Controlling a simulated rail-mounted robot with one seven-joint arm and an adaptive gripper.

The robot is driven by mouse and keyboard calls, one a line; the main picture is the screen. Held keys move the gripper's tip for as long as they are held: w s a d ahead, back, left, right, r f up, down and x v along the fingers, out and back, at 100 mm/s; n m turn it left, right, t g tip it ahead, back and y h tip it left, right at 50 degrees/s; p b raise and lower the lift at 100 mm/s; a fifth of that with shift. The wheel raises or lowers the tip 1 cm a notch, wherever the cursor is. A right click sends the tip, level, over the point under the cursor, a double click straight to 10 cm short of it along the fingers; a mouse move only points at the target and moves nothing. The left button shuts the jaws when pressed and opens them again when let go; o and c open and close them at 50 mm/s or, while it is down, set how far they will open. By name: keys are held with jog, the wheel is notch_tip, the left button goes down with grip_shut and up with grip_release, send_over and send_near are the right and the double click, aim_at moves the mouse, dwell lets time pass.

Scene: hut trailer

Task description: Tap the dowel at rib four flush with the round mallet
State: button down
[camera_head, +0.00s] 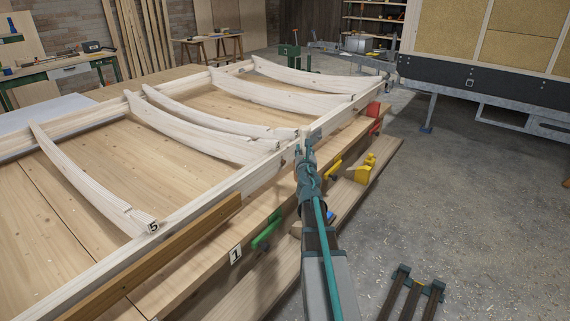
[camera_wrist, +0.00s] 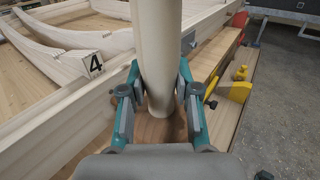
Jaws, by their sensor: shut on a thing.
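My gripper (camera_head: 303,150) is over the frame's near side rail, close to the rib ends. In the wrist view my gripper (camera_wrist: 158,100) is shut on a pale round wooden piece that looks like the mallet (camera_wrist: 158,55). It stands upright in the picture between the teal fingers, and a darker brown rounded wooden part (camera_wrist: 160,132) shows below it. I cannot make out the dowel in either view.
Several curved ribs cross the frame, one ending at the number 5 tag (camera_head: 153,227). Green (camera_head: 265,235), yellow (camera_head: 365,170) and red (camera_head: 375,108) clamps line the bench's near side. A trailer (camera_head: 480,85) stands at the back right. The floor at right is mostly clear.

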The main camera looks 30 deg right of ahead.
jog(key=w+a, duration=0.2)
jog(key=w, duration=0.3)
jog(key=s+d, duration=0.2)
jog(key=d, duration=0.7)
jog(key=shift+s, duration=0.4)
jog(key=shift+d, duration=0.1)
jog(key=a, duration=0.3)
jog(key=s+a, duration=0.1)
jog(key=a, duration=0.3)
jog(key=shift+s+a, duration=0.2)
jog(key=shift+a, duration=0.05)
jog(key=shift+b, duration=0.6)
